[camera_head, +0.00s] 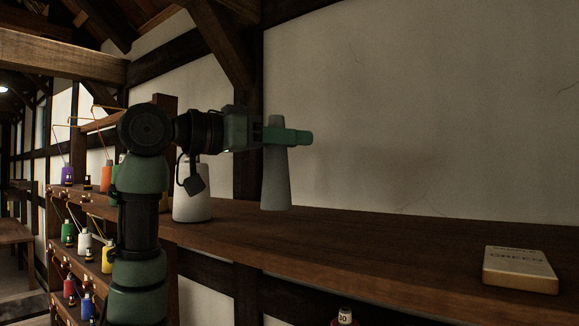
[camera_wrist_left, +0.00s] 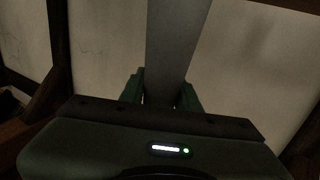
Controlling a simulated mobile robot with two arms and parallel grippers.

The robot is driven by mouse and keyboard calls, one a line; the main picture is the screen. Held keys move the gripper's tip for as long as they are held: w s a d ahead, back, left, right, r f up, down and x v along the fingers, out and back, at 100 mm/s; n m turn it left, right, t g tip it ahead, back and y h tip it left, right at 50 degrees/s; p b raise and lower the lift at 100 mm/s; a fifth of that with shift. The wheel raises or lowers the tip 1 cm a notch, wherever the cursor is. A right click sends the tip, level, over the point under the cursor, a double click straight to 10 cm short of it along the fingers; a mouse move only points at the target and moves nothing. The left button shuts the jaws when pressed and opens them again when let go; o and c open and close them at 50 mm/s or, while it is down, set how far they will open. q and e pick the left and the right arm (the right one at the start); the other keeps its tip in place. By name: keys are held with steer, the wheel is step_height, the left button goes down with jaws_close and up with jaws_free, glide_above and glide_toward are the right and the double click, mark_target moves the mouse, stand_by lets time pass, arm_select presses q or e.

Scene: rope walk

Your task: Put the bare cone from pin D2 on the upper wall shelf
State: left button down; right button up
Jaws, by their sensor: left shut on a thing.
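My left gripper (camera_head: 288,136) is shut on the bare cone (camera_head: 276,180), a pale grey, tapered cone, near its narrow top. The cone hangs upright with its wide end down, over or at the upper wall shelf (camera_head: 390,244). I cannot tell whether its base touches the board. In the left wrist view the cone (camera_wrist_left: 176,45) shows between the two fingers (camera_wrist_left: 162,92). Pin D2 cannot be made out. My right gripper is not in view.
A white, wide container (camera_head: 192,205) stands on the shelf left of the cone, partly behind my arm. A cream box with lettering (camera_head: 520,268) lies at the shelf's right. The board between is clear. A rack with several coloured spools (camera_head: 82,240) stands at the left.

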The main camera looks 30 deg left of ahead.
mark_target(288, 164)
arm_select(q)
steer(key=shift+s+f, duration=0.25)
steer(key=shift+f, duration=0.3)
step_height(288, 164, down, 2)
steer(key=shift+w+f, duration=0.1)
steer(key=shift+f, duration=0.55)
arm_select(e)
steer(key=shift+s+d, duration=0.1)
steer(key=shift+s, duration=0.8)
arm_select(q)
steer(key=c, duration=1.2)
jaws_free()
steer(key=shift+o, duration=0.9)
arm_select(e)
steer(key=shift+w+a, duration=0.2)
